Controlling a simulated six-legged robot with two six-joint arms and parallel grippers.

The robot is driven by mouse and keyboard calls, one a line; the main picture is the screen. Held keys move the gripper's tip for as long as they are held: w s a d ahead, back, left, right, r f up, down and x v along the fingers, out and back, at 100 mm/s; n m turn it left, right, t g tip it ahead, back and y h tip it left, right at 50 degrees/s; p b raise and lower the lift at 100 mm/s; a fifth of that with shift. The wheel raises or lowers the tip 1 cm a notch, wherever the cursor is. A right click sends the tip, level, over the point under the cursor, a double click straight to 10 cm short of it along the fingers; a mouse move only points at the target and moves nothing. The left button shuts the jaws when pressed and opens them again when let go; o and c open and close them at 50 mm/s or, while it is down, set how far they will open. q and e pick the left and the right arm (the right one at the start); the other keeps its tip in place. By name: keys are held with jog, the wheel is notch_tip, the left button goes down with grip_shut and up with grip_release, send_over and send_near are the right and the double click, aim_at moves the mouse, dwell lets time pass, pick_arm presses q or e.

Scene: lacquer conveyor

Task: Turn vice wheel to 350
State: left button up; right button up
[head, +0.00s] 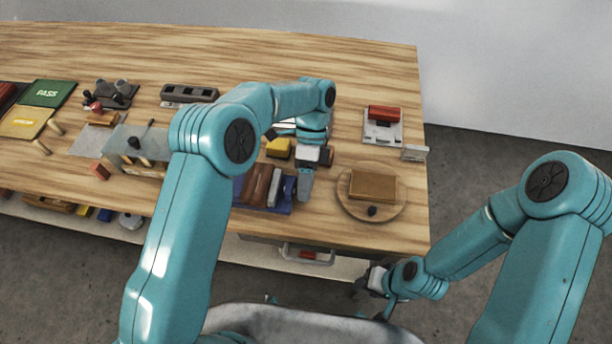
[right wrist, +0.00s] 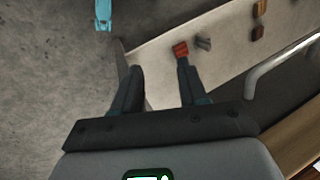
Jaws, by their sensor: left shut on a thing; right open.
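A blue vice (head: 239,192) with brown and grey blocks across it sits near the front edge of the bench. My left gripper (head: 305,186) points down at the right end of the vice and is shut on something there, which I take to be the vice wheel. The wheel itself is hidden by the gripper, so its angle cannot be read. My right gripper hangs low beyond the bench's front edge in the head view; in the right wrist view (right wrist: 158,78) its fingers are apart with nothing between them.
Right of the vice is a round wooden board (head: 350,207) with a brown block (head: 372,186). Behind it stands a grey device with a red block (head: 384,113). A yellow block (head: 279,148) lies behind the vice. Below the bench front is a shelf with a red block (right wrist: 180,48).

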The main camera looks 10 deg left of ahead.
pick_arm(q)
jog(key=shift+w+f+g, duration=0.15)
jog(key=shift+w+g, duration=0.05)
jog(key=shift+g, duration=0.8)
jog(key=o, duration=1.1)
jog(key=shift+c, duration=0.2)
jog(key=shift+s, duration=0.1)
